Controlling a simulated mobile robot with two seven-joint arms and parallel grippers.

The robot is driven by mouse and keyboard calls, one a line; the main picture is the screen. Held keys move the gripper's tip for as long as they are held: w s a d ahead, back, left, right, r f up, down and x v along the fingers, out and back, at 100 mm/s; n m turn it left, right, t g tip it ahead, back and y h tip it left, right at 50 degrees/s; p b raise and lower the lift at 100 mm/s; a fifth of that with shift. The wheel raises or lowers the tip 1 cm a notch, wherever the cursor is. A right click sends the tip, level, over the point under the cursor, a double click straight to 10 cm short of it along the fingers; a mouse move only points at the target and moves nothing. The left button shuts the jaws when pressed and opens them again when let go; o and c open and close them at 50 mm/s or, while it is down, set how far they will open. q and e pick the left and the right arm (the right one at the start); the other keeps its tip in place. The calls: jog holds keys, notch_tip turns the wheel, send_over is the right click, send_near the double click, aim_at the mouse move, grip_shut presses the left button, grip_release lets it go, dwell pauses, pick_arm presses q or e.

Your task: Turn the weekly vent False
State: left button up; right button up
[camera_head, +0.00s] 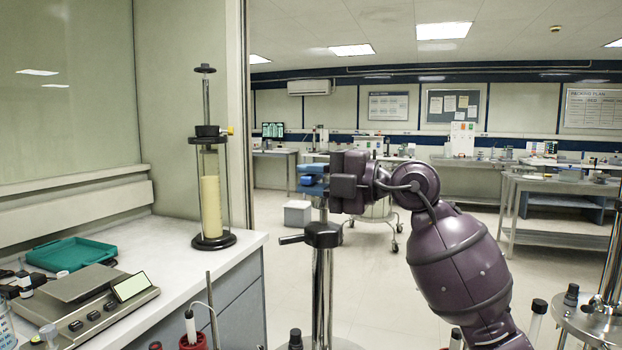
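My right gripper (313,180) is at mid-frame, at the end of my purple arm, pointing left with blue parts at its tip. Whether its fingers are parted or closed on something is not clear. Directly below is a bright steel upright (323,290). A black collar (322,235) sits on it with a lever (291,239) sticking out to the left. The upright's top runs up behind or into the gripper, and I cannot tell if they touch. No label reading weekly vent shows. My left gripper is not in view.
A glass column (209,190) with a pale filling stands on the left bench (185,262). A balance (85,300) and green tray (72,254) lie there too. Black-capped tubes and a steel stand (597,320) line the lower right. Open floor lies beyond.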

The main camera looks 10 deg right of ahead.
grip_shut()
